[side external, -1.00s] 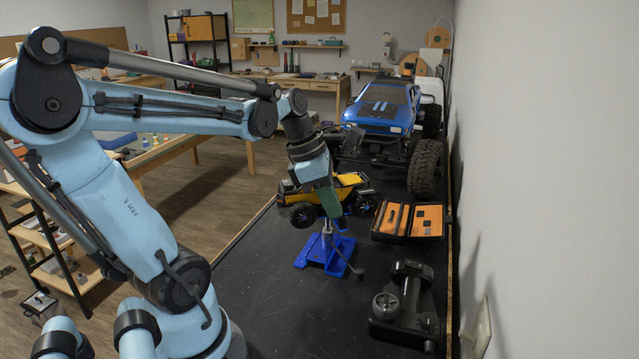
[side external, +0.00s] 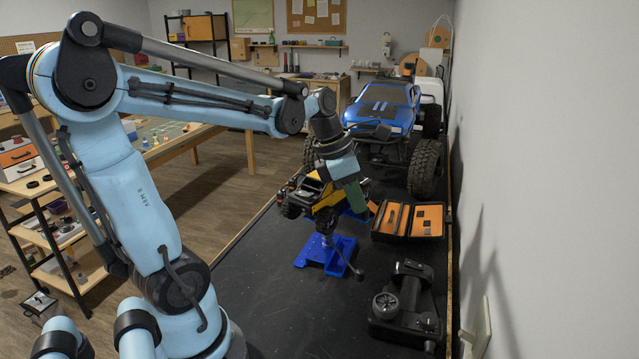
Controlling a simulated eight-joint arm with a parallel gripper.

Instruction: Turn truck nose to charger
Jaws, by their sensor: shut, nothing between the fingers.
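The yellow and black toy truck (side external: 322,200) sits above a blue stand (side external: 325,252) on the black bench. It lies at an angle, with one end and its black wheels toward the camera; I cannot tell which end is the nose. My gripper (side external: 358,205), with green fingers, is shut and points down at the truck's right side. It covers part of the truck, and I cannot tell whether they touch. I cannot tell for sure which thing is the charger.
An open case with orange lining (side external: 408,221) lies right of the gripper. A black device with a round wheel (side external: 405,303) is nearer the camera. A large blue truck (side external: 383,108) stands behind. The wall closes the right side; the bench (side external: 275,300) is bare front left.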

